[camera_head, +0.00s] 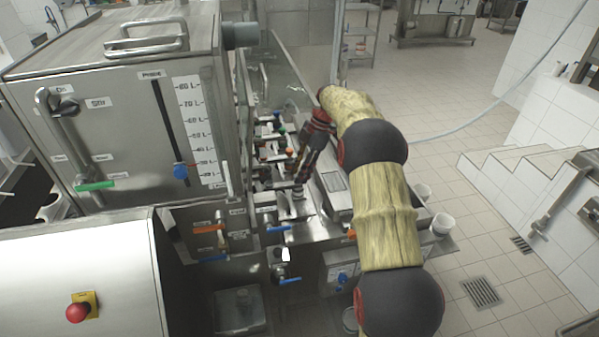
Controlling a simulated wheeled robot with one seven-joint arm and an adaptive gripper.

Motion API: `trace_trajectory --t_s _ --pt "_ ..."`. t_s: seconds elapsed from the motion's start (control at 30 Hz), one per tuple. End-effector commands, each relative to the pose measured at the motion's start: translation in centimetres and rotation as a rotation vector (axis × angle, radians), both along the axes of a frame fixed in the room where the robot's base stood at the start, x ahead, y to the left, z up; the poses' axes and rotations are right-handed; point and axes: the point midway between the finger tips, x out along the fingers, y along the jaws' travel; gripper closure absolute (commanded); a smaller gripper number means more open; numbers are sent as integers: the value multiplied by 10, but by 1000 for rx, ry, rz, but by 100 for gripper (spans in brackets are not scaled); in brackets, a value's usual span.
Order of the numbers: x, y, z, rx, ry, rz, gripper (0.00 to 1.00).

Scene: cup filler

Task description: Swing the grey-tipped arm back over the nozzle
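My gripper (299,192) points down at the end of my arm, among the small fittings of the filling machine. It is small and dark in this view, and I cannot tell whether its fingers are open or shut or touching anything. The row of fittings with coloured parts (266,153) lies just left of my wrist. I cannot make out the grey-tipped arm or the nozzle for certain among these fittings. My own arm covers part of the machine's right side.
A large steel tank (120,110) with a level scale stands at left. Below are a blue handle (278,228) and an orange handle (208,229). A red button (77,312) sits on the front housing. White cups (443,223) stand at right. The tiled floor beyond is open.

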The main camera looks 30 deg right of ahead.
Motion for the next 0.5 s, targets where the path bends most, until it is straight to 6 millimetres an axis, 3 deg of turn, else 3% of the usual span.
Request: trace_trajectory --t_s 0.23,0.5 --pt "0 -6 14 -1 -2 -1 70" --pt "0 -27 64 -1 -2 -1 70"
